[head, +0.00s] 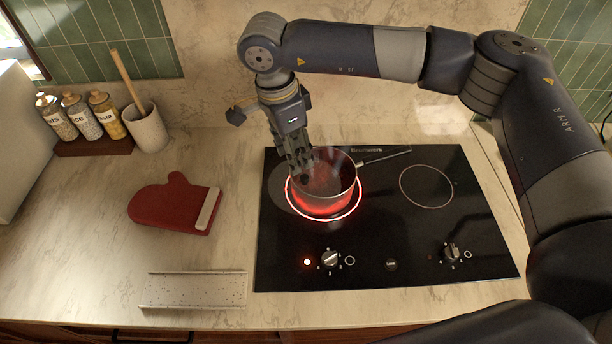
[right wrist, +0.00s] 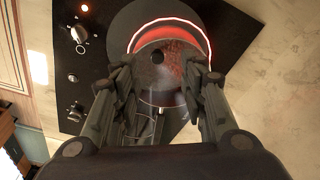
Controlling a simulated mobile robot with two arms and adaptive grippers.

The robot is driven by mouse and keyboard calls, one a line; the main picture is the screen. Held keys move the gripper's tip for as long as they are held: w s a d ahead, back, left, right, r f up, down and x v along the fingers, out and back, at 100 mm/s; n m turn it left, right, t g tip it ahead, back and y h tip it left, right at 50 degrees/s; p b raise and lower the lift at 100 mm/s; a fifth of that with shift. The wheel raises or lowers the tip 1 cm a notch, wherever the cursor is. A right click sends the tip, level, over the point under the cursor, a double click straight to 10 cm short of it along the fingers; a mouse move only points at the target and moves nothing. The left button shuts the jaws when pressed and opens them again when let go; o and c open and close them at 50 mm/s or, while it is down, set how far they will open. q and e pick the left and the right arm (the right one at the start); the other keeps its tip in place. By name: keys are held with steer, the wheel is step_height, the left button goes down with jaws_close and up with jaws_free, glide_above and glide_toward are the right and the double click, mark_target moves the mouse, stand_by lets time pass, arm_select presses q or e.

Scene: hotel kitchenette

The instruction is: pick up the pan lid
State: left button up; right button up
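A reddish steel pan (head: 336,196) stands on the glowing left burner, its handle (head: 386,156) pointing right and back. A see-through lid appears to lie over the pan; its edge is hard to make out. Its small dark knob (right wrist: 157,57) shows in the right wrist view, between and beyond my fingertips. My right gripper (head: 304,172) points down over the pan's left part. In the right wrist view my right gripper (right wrist: 162,68) has its fingers spread apart, with nothing held. Whether a finger touches the lid cannot be told. My left gripper is not in view.
The black cooktop (head: 400,235) has a free right burner (head: 426,187) and front knobs (head: 330,258). Spice jars (head: 75,115) and a utensil pot (head: 146,130) stand behind.

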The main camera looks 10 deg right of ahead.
mark_target(305, 177)
steer(key=f, duration=0.2)
steer(key=shift+d+f+p, duration=0.5)
steer(key=shift+f+p, duration=0.25)
steer(key=shift+p, duration=0.25)
steer(key=f+p, duration=0.1)
steer(key=f, duration=0.1)
steer(key=d+f+p, duration=0.1)
steer(key=shift+f, duration=0.65)
jaws_close()
